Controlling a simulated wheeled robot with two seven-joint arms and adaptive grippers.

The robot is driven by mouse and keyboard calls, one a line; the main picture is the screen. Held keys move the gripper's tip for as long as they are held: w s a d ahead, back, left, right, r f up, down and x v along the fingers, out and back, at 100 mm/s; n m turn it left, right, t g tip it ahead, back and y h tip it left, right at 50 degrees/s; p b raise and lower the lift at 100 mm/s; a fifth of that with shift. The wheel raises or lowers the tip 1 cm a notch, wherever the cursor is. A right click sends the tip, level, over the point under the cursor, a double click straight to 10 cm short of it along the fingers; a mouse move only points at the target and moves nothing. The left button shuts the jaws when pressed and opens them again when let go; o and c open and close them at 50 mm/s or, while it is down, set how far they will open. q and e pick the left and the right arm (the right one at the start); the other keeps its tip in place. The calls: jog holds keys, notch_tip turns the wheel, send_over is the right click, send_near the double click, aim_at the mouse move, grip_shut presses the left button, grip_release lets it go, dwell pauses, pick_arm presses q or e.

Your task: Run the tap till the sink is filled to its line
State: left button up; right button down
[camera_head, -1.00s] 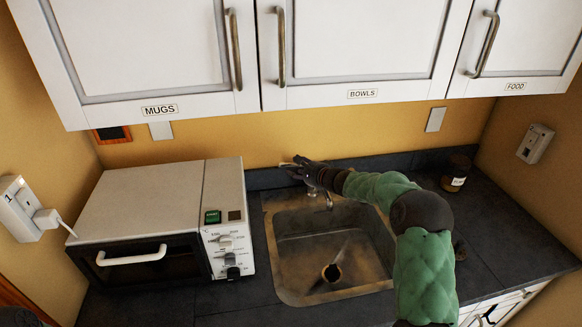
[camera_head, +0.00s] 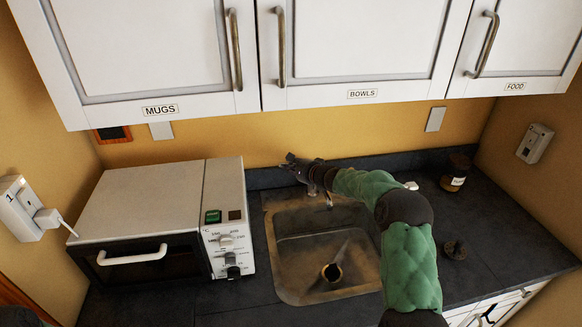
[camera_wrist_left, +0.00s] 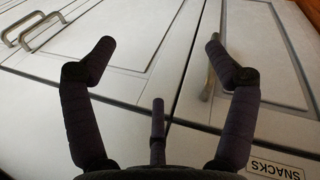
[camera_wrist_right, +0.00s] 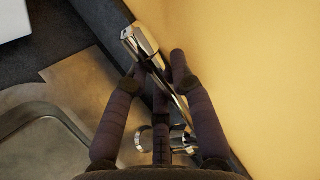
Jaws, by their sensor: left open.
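The sink (camera_head: 290,285) is set in the dark counter; its dark round drain (camera_head: 331,272) is visible with a pale streak above it, and I see no standing water. I cannot tell whether water runs. The tap's spout (camera_head: 328,201) shows at the sink's back edge, partly hidden by my right arm. My right gripper (camera_head: 290,158) is at the tap. In the right wrist view its fingers (camera_wrist_right: 157,68) are partly closed on either side of the chrome tap (camera_wrist_right: 142,40); contact is unclear. My left gripper (camera_wrist_left: 157,55) is open and empty before the cabinet doors. A fill line is not discernible.
A toaster oven (camera_head: 150,200) stands left of the sink. A dark round object (camera_head: 455,250) lies on the counter to the right, with a brown jar (camera_head: 455,172) behind. Wall cabinets (camera_head: 350,50) hang above. The right counter has free room.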

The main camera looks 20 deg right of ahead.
jog(key=r+m+b, duration=0.1)
jog(key=t+y+b, duration=0.1)
jog(key=b, duration=0.1)
jog(key=shift+s+d+r+m, duration=0.1)
jog(key=shift+d+r+m, duration=0.25)
jog(key=shift+m, duration=0.05)
jog(key=shift+s+d+r+m+t+y+b, duration=0.1)
jog(key=shift+d+r+m+t+y+b, duration=0.3)
jog(key=shift+r+m+b, duration=0.25)
jog(key=shift+s+d+r+m+t+y+b, duration=0.1)
jog(key=shift+d+r+m+t+y+b, duration=0.15)
jog(key=shift+r+m+t+b, duration=0.4)
jog(key=c, duration=1)
grip_release()
jog(key=shift+c, duration=0.2)
jog(key=v, duration=1.2)
jog(key=shift+r, duration=0.2)
